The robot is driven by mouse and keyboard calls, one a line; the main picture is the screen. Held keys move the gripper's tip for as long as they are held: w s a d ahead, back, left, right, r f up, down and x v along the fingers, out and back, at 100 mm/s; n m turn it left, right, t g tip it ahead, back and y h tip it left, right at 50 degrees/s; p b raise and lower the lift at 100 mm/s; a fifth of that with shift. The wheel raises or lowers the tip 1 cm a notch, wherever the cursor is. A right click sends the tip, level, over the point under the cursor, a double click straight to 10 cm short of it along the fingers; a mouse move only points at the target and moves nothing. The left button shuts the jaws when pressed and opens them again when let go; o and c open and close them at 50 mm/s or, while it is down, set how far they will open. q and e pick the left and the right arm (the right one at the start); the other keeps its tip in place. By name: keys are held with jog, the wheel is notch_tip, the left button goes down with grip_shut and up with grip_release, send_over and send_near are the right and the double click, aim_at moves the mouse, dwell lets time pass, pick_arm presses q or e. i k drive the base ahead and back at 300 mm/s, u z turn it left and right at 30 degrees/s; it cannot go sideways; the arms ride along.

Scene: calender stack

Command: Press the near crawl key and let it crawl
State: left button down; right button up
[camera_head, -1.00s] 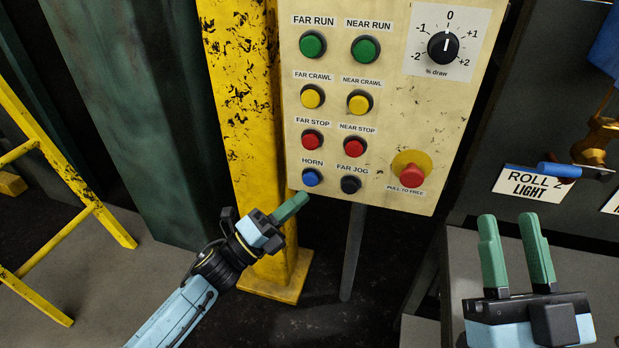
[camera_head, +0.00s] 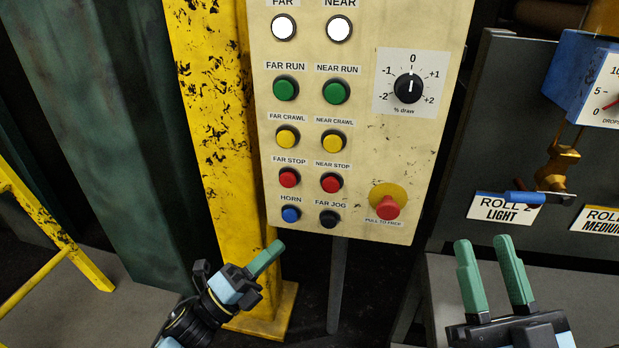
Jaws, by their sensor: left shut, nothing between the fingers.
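The near crawl key (camera_head: 331,142) is a yellow round button in the right column of the cream control panel (camera_head: 400,145), under its "NEAR CRAWL" label. The yellow far crawl key (camera_head: 286,138) is left of it, the green near run key (camera_head: 335,92) above and the red near stop key (camera_head: 331,183) below. My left gripper (camera_head: 268,256) is shut and empty, its green fingertips pointing up and right, below the horn key (camera_head: 290,214) and apart from the panel in the picture. My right gripper (camera_head: 490,258) is open and empty, pointing up, at the lower right.
The draw dial (camera_head: 409,89) and red pull-to-free button (camera_head: 387,208) are on the panel. A "ROLL 2 LIGHT" sign (camera_head: 505,208) and a blue-handled valve (camera_head: 537,198) are at right.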

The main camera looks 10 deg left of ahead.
aim_at(333, 144)
jog(key=k, duration=1)
